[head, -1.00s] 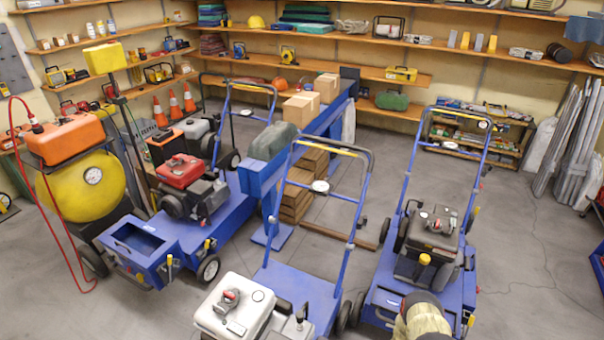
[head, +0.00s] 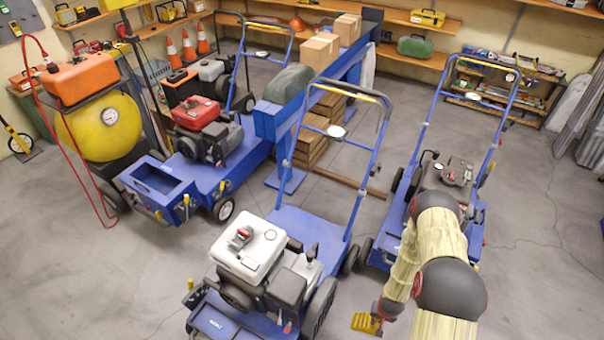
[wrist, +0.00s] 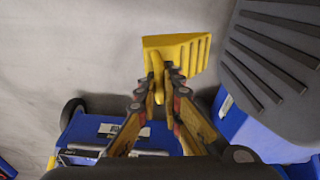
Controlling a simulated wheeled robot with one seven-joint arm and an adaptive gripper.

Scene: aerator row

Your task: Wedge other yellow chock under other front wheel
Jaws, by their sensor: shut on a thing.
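The yellow chock (head: 364,323) is in my gripper (head: 379,312), near the floor to the right of the middle blue aerator (head: 310,228). In the wrist view my gripper (wrist: 163,82) is shut on the chock's upright grip, and the ridged wedge (wrist: 185,50) lies just beyond the fingertips. The aerator's nearer dark wheel (head: 320,306) is left of the chock in the head view, with a gap between them. I cannot tell whether the chock touches the floor.
Another blue aerator (head: 378,250) stands behind my arm. A small wheel and blue deck (wrist: 72,112) show at the wrist view's lower left. Another aerator (head: 180,185) and a yellow tank (head: 105,125) stand left. Open grey floor (head: 540,260) lies right.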

